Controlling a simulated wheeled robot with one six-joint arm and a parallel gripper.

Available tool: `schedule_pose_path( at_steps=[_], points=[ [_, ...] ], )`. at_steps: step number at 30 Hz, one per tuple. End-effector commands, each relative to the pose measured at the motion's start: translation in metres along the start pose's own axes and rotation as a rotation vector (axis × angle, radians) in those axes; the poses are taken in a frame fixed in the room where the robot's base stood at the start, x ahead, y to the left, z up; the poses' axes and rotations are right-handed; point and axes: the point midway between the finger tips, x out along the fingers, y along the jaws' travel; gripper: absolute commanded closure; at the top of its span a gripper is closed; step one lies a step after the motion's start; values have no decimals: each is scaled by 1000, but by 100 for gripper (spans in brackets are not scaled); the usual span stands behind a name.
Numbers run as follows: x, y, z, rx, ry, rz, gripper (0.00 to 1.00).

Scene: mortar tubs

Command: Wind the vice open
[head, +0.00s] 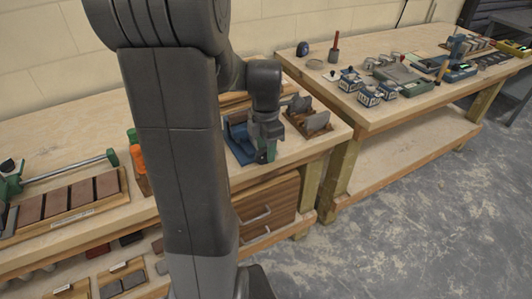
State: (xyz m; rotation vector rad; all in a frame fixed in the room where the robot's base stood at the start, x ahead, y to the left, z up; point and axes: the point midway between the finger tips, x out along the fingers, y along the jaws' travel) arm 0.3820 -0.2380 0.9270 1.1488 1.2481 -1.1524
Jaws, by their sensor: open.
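A blue vice (238,143) stands near the front edge of the near bench, just left of my gripper. My gripper (267,146) points down at the vice's right side and is open. A green part (270,152) shows right beside the fingertips; I cannot tell whether it belongs to the vice. The vice's handle and jaw gap are hidden behind my gripper and arm, and I cannot tell whether the fingers touch anything.
Wooden holders with grey pieces (312,122) stand close right of the vice. An orange bottle (137,155) and a green tool with a steel bar (70,170) are at left. A second bench (400,115) with several small tubs stands right. Grey floor is clear.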

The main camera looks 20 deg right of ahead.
Motion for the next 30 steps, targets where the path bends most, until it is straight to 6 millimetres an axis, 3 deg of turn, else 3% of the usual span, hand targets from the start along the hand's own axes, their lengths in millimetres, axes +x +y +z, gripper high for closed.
schedule_pose_path(
  at_steps=[6,15,22,30],
  points=[
    [18,0,0,0,0,-1,57],
    [20,0,0,0,0,0,57],
    [20,0,0,0,0,0,100],
    [20,0,-1,-1,-22,2,100]
  ],
)
